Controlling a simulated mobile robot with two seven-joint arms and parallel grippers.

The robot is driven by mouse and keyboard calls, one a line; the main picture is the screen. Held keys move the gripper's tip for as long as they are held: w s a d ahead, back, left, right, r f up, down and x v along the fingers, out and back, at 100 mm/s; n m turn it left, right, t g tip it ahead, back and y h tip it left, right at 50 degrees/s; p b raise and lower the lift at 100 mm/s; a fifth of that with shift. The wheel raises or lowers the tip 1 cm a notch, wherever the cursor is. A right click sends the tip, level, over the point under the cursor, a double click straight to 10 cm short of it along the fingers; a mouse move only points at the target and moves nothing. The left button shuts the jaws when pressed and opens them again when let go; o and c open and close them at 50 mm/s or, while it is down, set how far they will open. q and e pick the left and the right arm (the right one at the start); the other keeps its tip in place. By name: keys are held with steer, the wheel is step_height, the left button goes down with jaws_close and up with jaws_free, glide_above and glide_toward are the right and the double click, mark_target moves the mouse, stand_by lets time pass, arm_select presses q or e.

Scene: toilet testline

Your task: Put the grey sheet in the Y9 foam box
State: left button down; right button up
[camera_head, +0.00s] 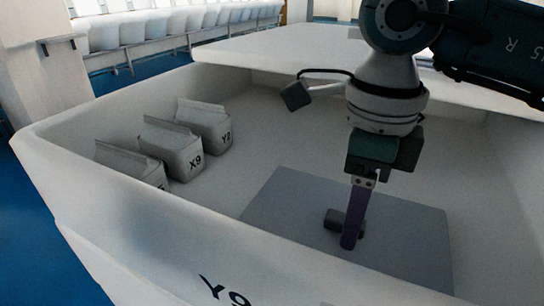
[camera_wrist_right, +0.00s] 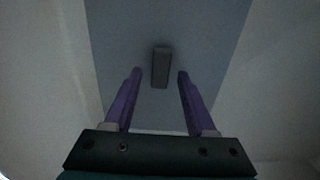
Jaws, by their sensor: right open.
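The grey sheet (camera_head: 385,238) lies flat on the floor of the white foam box marked Y9 (camera_head: 110,215). A small dark block-shaped handle (camera_head: 331,219) stands on the sheet. In the right wrist view the sheet (camera_wrist_right: 205,45) fills the middle and the handle (camera_wrist_right: 160,68) shows between the fingers. My right gripper (camera_head: 352,236) points down over the sheet, close to the handle; in the wrist view its purple fingers (camera_wrist_right: 156,75) are apart, one on each side of it. I cannot tell whether they touch it. My left gripper is not in view.
Several white bags, one marked X9 (camera_head: 185,150) and one marked Y2 (camera_head: 212,125), stand along the box's left inner side. A pale flat surface (camera_head: 300,50) lies behind the box. White seat-like shapes (camera_head: 150,28) line the back. Blue floor shows at left.

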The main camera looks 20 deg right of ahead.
step_height(320, 180, up, 12)
steer(key=shift+r, duration=0.15)
stand_by(0.4)
steer(key=shift+d, duration=0.1)
